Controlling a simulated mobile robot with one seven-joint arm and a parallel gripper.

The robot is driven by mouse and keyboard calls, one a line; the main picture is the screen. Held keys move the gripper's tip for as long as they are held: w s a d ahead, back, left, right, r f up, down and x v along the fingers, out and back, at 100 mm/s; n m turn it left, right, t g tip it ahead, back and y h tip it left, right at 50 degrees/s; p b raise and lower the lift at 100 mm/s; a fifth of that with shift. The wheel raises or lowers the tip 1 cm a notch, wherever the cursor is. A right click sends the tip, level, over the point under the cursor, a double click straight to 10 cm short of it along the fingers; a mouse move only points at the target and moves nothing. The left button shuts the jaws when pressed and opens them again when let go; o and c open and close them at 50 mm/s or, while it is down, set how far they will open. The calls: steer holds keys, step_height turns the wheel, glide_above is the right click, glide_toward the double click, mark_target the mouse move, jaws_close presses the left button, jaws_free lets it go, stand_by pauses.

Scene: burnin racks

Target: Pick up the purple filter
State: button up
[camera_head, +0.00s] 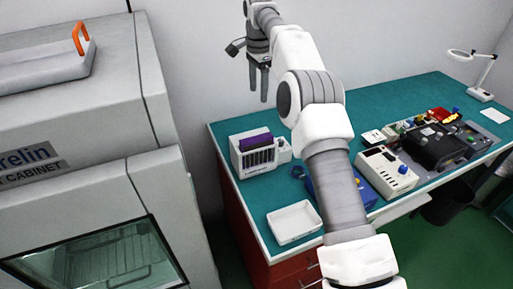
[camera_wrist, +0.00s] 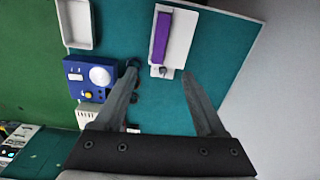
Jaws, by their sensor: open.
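The purple filter (camera_head: 255,142) is a long, narrow purple block lying along the top of a white slotted box (camera_head: 258,163) near the left end of the bench. In the wrist view the purple filter (camera_wrist: 161,38) shows from above on the white box (camera_wrist: 181,42), beyond my fingers and slightly left of centre. My gripper (camera_head: 258,95) is raised above the bench, near the back wall, apart from the filter. In the wrist view its two fingers (camera_wrist: 162,85) are spread wide with nothing between them.
The teal bench (camera_head: 232,201) carries a white tray (camera_head: 294,222), a blue device (camera_head: 362,190) partly behind my arm, a white instrument (camera_head: 386,172) and a black unit (camera_head: 435,147). A magnifier lamp (camera_head: 481,94) stands far right. A large grey cabinet (camera_head: 75,130) stands left.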

step_height(320, 180, down, 3)
steer(key=b, duration=0.2)
glide_above(256, 138)
steer(key=shift+m, duration=0.4)
steer(key=f, duration=1)
steer(key=shift+w+d+f, duration=0.15)
steer(key=shift+w+f, duration=0.1)
steer(key=shift+f, duration=0.1)
steer(key=shift+s+f+p, duration=0.15)
steer(key=shift+f+p, duration=0.35)
steer(key=shift+f, duration=2.5)
jaws_close()
